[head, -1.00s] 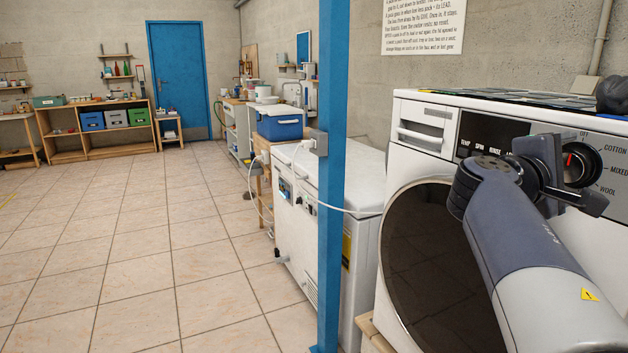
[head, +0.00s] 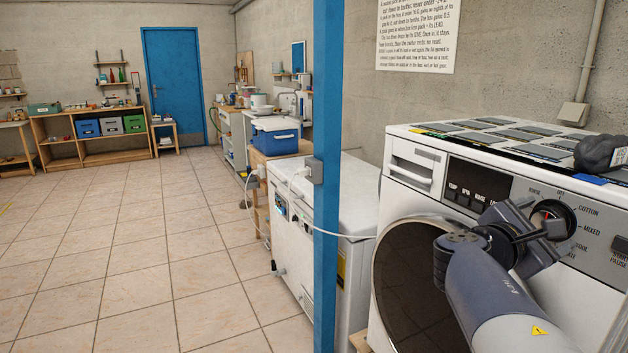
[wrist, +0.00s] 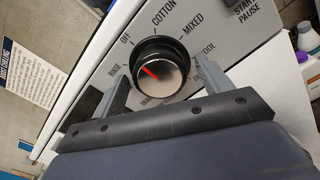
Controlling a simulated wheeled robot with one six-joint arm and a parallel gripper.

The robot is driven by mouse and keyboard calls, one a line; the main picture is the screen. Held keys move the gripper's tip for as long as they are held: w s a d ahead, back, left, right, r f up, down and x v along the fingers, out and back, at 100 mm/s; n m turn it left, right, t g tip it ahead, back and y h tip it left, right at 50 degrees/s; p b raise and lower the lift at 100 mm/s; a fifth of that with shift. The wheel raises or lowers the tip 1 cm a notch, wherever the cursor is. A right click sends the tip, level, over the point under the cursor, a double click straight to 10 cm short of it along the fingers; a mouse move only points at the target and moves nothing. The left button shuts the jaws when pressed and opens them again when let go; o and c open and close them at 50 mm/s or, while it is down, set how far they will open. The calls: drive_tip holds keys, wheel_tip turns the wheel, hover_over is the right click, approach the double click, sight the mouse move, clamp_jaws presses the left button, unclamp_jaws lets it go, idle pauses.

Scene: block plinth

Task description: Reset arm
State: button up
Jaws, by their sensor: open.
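The white washing machine (head: 405,205) stands at the right in the head view. Its black programme dial (head: 549,211) sits on the grey control panel. In the wrist view the dial (wrist: 158,68) has a silver face, and its red mark points up-left, toward the side with OFF and RINSE. My gripper (head: 540,226) is in front of the panel, just below the dial in the picture. It is open and empty, with one finger on either side of the dial in the wrist view and some gap to it. My arm hides part of the round dark door.
Flat dark panels (head: 480,135) and a dark grey lump (head: 597,153) lie on the machine's top. A blue post (head: 327,180) stands left of it, before a white chest appliance (head: 300,215) with a cable. The tiled floor at left is clear.

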drive_tip(key=n+p, duration=0.5)
drive_tip(key=p, duration=0.1)
drive_tip(key=shift+n, duration=0.3)
drive_tip(key=shift+s+f, duration=0.1)
idle(0.3)
